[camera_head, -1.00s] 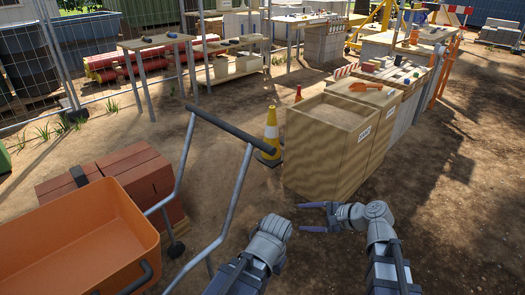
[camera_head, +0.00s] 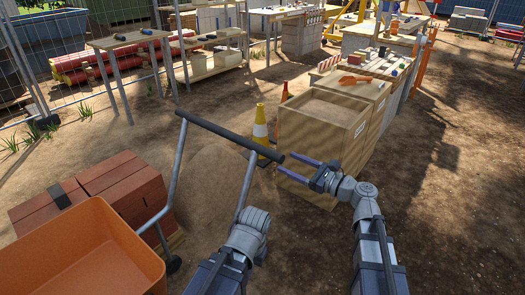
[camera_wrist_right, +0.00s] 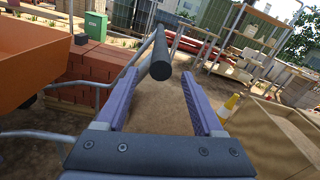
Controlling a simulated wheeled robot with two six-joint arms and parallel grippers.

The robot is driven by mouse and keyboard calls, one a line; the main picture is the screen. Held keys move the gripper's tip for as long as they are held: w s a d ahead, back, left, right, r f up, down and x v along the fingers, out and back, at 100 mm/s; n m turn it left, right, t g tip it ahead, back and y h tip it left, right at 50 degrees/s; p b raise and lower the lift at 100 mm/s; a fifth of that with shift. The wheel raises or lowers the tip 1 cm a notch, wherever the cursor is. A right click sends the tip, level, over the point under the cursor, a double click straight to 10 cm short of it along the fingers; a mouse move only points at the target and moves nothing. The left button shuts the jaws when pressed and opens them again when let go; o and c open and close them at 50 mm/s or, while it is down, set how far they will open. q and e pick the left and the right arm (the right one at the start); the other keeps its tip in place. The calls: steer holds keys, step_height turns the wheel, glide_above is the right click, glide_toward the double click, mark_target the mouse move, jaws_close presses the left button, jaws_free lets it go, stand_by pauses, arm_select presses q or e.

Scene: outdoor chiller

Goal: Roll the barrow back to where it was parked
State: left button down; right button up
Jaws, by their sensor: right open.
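The barrow has an orange tray (camera_head: 80,250) at the lower left of the head view, with grey tube handles rising to a dark crossbar (camera_head: 222,134). The crossbar's end also shows in the right wrist view (camera_wrist_right: 160,64), lined up between the fingertips. My right gripper (camera_head: 287,163) is open and empty, its purple fingers pointing left at the crossbar's right end. Whether the bar is inside the jaws or just beyond them I cannot tell. My left arm shows below the handles; its fingers are hidden.
Reddish brick stacks (camera_head: 110,187) stand beside the tray. A yellow and white cone (camera_head: 261,128) and a wooden sand bin (camera_head: 315,125) stand just beyond the crossbar's right end. Benches and mesh fencing lie behind. Bare dirt (camera_head: 450,210) is open at right.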

mark_target(271, 154)
steer(key=shift+x, duration=4.05)
steer(key=shift+r, duration=0.1)
steer(key=shift+d, duration=0.1)
jaws_close()
